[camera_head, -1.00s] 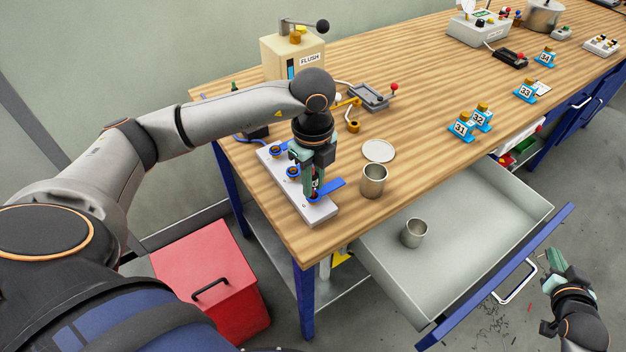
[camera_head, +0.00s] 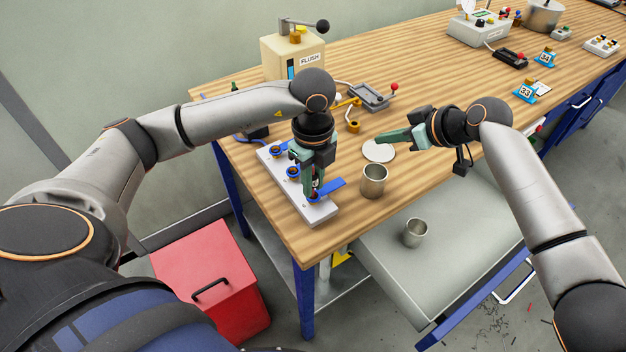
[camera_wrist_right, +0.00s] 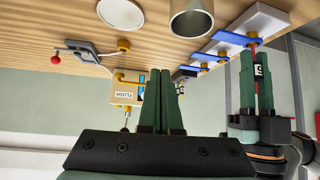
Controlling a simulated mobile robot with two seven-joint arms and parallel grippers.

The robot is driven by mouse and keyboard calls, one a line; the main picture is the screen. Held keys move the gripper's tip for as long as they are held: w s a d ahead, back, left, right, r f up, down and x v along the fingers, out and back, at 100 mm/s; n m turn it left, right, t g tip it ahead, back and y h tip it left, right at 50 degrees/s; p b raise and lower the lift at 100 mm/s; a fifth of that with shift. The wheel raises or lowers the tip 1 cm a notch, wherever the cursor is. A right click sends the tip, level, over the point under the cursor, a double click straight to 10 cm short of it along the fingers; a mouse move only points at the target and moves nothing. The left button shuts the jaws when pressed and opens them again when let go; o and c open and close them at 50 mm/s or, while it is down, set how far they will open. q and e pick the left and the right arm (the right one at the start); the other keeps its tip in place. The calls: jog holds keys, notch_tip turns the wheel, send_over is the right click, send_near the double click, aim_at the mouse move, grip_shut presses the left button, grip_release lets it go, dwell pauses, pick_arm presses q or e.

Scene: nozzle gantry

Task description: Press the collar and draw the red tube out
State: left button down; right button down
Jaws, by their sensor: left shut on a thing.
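The white manifold block (camera_head: 322,214) lies at the bench's near left corner, with several blue-collared fittings in a row. My left gripper (camera_head: 313,186) points down over the front fitting, beside its blue lever plate (camera_head: 333,184). It is shut on the red tube, which shows as a short red piece (camera_wrist_right: 253,48) at the fitting in the right wrist view, with a black tag (camera_wrist_right: 259,71) between the fingers. The fingers hide most of the tube and collar. My right gripper (camera_head: 380,139) is shut and empty, held above the bench right of the block.
An open drawer (camera_head: 390,290) holds another cup (camera_head: 415,233).

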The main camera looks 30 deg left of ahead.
aim_at(334, 180)
jog(key=s+a+n+g, duration=0.1)
jog(key=s, duration=0.1)
jog(key=s+a+n+g, duration=0.1)
jog(key=s+a, duration=0.1)
jog(key=s, duration=0.1)
jog(key=s+a+n+g, duration=0.1)
jog(key=s+n, duration=0.1)
jog(key=shift+s+a+r+h, duration=0.1)
jog(key=shift+s+a+h, duration=0.3)
jog(key=shift+s+g, duration=0.2)
jog(key=shift+g, duration=0.1)
jog(key=shift+a+f, duration=0.1)
jog(key=shift+f, duration=3)
jog(key=shift+f, duration=0.75)
pick_arm(q)
jog(key=shift+r, duration=2.5)
pick_arm(e)
jog(key=shift+r, duration=3.05)
